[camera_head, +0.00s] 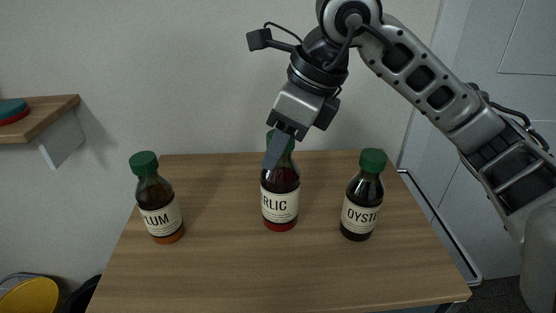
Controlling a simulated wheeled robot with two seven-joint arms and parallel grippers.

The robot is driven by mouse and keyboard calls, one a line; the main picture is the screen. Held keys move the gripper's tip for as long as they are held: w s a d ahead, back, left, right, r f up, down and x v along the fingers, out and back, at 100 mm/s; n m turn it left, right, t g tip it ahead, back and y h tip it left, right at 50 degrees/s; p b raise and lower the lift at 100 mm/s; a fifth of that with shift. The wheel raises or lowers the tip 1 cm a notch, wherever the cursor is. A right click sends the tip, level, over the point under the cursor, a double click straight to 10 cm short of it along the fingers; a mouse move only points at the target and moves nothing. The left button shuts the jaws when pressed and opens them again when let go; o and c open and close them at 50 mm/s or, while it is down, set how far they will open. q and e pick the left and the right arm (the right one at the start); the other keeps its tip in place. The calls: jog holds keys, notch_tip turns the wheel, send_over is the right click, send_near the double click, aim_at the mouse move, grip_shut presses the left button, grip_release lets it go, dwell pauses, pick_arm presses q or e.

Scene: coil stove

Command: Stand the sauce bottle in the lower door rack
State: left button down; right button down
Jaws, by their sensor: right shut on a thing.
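Three sauce bottles with green caps stand upright on a wooden table. The base of that bottle appears at table level. My left gripper and the door rack are not in view.
The wooden table (250,275) has clear room in front of the bottles. A wooden shelf (50,112) holding stacked round items juts from the left. A yellow round object (30,298) is at the lower left. Pale cabinet fronts (525,60) stand at the right.

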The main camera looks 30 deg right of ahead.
aim_at(278, 163)
jog(key=shift+w+f, duration=0.15)
jog(key=shift+f, duration=1.55)
jog(key=shift+f+b, duration=0.15)
jog(key=shift+b, duration=0.2)
jog(key=c, duration=1.4)
grip_release()
jog(key=shift+f, duration=0.1)
jog(key=o, duration=0.4)
jog(key=shift+o, duration=0.2)
